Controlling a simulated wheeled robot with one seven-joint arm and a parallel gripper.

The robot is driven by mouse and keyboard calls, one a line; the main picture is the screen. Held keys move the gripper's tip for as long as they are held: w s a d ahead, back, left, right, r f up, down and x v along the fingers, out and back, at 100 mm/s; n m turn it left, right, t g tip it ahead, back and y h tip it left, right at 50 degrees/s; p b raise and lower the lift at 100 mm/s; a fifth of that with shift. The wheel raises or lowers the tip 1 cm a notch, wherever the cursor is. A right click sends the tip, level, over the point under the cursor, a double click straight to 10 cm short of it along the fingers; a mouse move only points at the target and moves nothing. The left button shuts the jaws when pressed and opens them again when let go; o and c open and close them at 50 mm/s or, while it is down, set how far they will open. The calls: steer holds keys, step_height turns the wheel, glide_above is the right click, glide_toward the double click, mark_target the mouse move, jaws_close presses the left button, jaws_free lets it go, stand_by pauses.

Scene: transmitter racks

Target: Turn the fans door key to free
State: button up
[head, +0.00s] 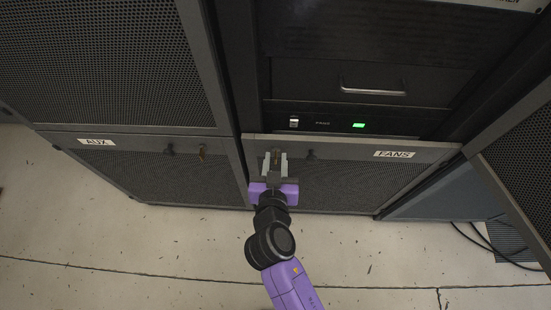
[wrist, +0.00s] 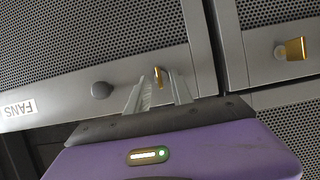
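The fans door (head: 350,182) is a low dark mesh panel with a grey frame and a FANS label (head: 394,154). Its brass key (wrist: 158,76) is in the top frame, beside a dark round knob (wrist: 101,90). My gripper (head: 275,160) is at this frame, left of the knob (head: 311,154) in the head view. In the wrist view its two pale fingers (wrist: 157,82) stand apart, one on each side of the key, with gaps visible. The key looks thin and edge-on there. Its lower part and any finger contact cannot be made out.
The AUX door (head: 160,175) adjoins on the left, with its own knob (head: 168,149) and brass key (head: 201,152). Above the fans door is a dark unit with a drawer handle (head: 374,88) and a lit green indicator (head: 358,125). Cables (head: 485,240) lie on the floor at right.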

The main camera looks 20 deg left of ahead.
steer(key=shift+w, duration=0.1)
jaws_close()
steer(key=shift+a+f, duration=0.1)
stand_by(0.3)
steer(key=shift+s+a+f+n+t+h+b, duration=0.15)
steer(key=shift+n+t+h+b, duration=0.75)
steer(key=shift+n+b, duration=1)
steer(key=shift+a+f+n+t+h+b, duration=0.2)
steer(key=shift+n+t+h+b, duration=0.8)
steer(key=shift+n, duration=1.55)
steer(key=shift+s+a+f+n+t+h+b, duration=0.15)
steer(key=shift+n+t+h+b, duration=0.6)
steer(key=shift+n+b, duration=1.2)
steer(key=shift+w+n+p, duration=0.1)
steer(key=shift+n+p, duration=0.2)
steer(key=shift+n, duration=0.2)
